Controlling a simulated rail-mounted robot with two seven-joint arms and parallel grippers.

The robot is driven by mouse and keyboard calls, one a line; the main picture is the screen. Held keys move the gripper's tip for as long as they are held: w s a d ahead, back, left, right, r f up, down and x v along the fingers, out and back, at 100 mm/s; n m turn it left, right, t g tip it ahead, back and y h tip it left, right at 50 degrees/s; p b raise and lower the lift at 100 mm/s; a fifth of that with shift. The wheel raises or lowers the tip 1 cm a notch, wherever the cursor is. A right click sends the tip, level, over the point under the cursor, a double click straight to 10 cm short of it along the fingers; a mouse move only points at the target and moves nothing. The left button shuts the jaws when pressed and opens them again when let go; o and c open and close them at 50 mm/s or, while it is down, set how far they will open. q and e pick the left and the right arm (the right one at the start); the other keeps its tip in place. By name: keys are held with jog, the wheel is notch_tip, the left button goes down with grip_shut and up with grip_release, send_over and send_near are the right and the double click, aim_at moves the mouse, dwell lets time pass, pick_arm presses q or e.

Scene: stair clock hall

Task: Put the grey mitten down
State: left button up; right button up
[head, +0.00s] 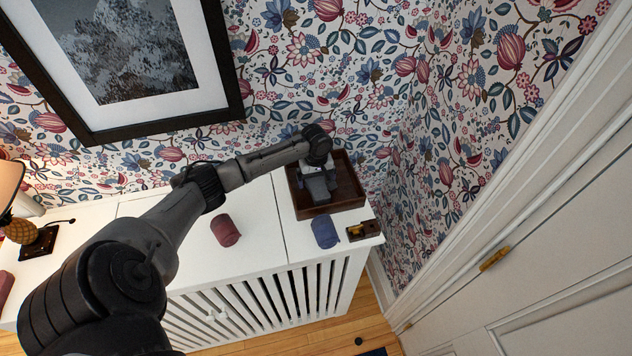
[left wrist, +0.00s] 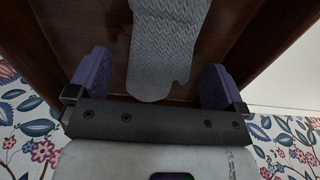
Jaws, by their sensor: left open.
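The grey mitten (head: 319,191) lies in a dark brown wooden tray (head: 345,198) at the right end of the white cabinet top. In the left wrist view the knitted mitten (left wrist: 165,45) lies flat on the tray's brown floor. My left gripper (head: 312,173) is over the tray, at the wall end of the mitten. It is open, with one purple finger on each side of the mitten's end (left wrist: 157,72) and visible gaps between. My right gripper is not in view.
A small wooden block with brass (head: 361,231) sits near the front right corner. A lamp (head: 20,225) stands far left.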

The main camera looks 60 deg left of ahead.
aim_at(316, 181)
pick_arm(q)
notch_tip(316, 181, up, 10)
jog(key=shift+r, duration=0.15)
dwell(0.3)
dwell(0.4)
